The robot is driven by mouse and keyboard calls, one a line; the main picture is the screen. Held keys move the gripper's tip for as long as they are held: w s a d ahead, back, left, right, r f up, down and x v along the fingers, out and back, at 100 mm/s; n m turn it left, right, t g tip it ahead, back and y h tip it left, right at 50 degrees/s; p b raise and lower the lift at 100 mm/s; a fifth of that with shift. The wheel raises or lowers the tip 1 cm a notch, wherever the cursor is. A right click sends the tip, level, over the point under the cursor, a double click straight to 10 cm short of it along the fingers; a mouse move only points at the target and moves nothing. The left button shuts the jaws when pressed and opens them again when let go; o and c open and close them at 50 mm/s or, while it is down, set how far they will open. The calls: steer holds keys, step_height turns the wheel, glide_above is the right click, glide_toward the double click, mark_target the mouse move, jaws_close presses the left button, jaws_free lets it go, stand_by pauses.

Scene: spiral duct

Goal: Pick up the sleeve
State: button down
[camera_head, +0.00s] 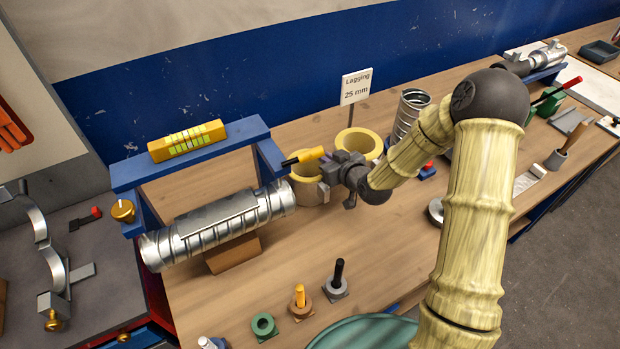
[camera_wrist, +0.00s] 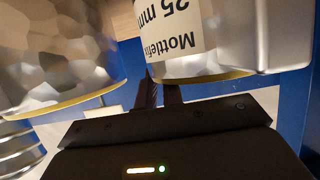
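Two hollow yellow sleeves stand upright on the bench behind the duct: a left sleeve (camera_head: 308,190) and a right sleeve (camera_head: 372,140). My gripper (camera_head: 328,180) is beside the left sleeve, on its right side, and partly hides it. In the wrist view two foil-faced sleeves show close up. One, a labelled sleeve (camera_wrist: 190,66), bears an upside-down "25 mm" label; the other, a plain sleeve (camera_wrist: 60,60), is at left. My dark fingers (camera_wrist: 160,92) are slightly apart between them, with nothing seen in the gap. Whether a fingertip touches a sleeve cannot be told.
A "Lagging 25 mm" sign (camera_head: 356,87) and a spiral pipe (camera_head: 408,112) stand behind. Small pegs (camera_head: 300,300) stand in front.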

stand_by(0.3)
step_height(320, 180, up, 10)
steer(key=b, duration=0.1)
stand_by(0.5)
stand_by(0.4)
